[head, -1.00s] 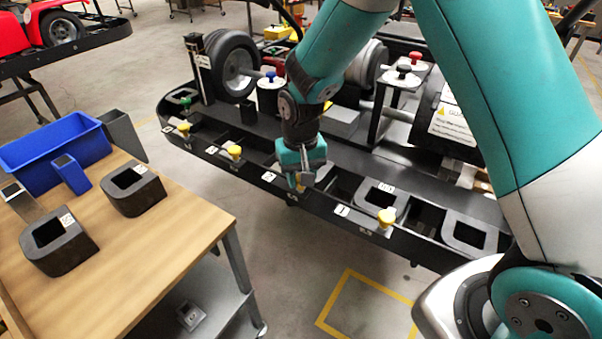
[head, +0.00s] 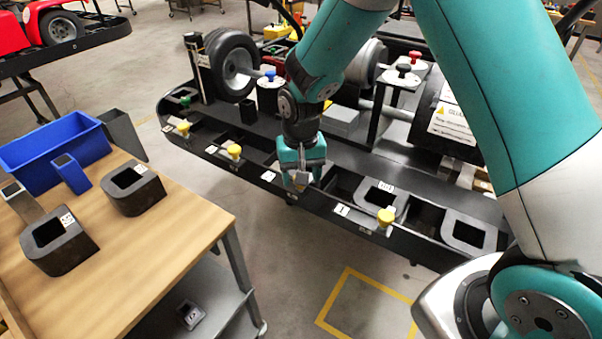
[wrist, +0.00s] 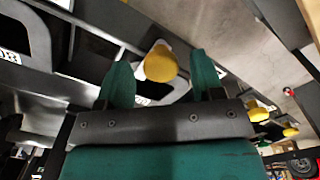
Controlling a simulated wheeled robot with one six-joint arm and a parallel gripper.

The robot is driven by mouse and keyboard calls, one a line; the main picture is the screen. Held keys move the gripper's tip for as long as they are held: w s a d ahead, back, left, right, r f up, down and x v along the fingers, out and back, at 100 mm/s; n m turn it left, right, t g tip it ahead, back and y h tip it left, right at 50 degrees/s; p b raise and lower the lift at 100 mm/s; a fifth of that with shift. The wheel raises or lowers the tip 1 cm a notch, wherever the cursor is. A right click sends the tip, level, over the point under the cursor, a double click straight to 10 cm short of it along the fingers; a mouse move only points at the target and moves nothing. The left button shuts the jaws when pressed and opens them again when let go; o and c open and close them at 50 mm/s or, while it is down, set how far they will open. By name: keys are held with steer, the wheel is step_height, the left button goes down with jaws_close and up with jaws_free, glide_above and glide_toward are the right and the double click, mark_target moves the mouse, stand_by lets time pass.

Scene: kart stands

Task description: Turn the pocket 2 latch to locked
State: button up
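The latch by the pocket marked 2 has a yellow knob, mostly hidden behind my gripper (head: 302,182) in the head view. In the wrist view a yellow knob (wrist: 160,63) lies between the two teal fingers of my gripper (wrist: 162,72), with a gap on each side. The fingers are spread and not closed on it. I cannot tell whether the fingertips are level with the knob or still above it. The white label for pocket 2 (head: 268,176) sits on the black rail to the left of my gripper. The latch's turn position is hidden.
Other yellow latch knobs stand along the black kart rail (head: 330,205), one to the right (head: 386,217) and others to the left (head: 234,151). A wooden table (head: 150,240) with black holders and a blue bin (head: 55,160) stands at left. Wheels stand behind the rail.

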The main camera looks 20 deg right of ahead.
step_height(320, 180, up, 17)
steer(key=shift+r+b, duration=0.2)
steer(key=shift+b, duration=0.25)
stand_by(0.4)
steer(key=s+a+r+n+y, duration=0.1)
steer(key=s+n, duration=0.3)
steer(key=s, duration=0.8)
steer(key=s+a+r+n+y, duration=0.1)
steer(key=s+a+n+y, duration=0.2)
steer(key=s, duration=0.9)
steer(key=shift+s+a+n, duration=0.2)
steer(key=shift+a+n, duration=0.1)
steer(key=shift+n, duration=0.7)
steer(key=shift+r, duration=0.1)
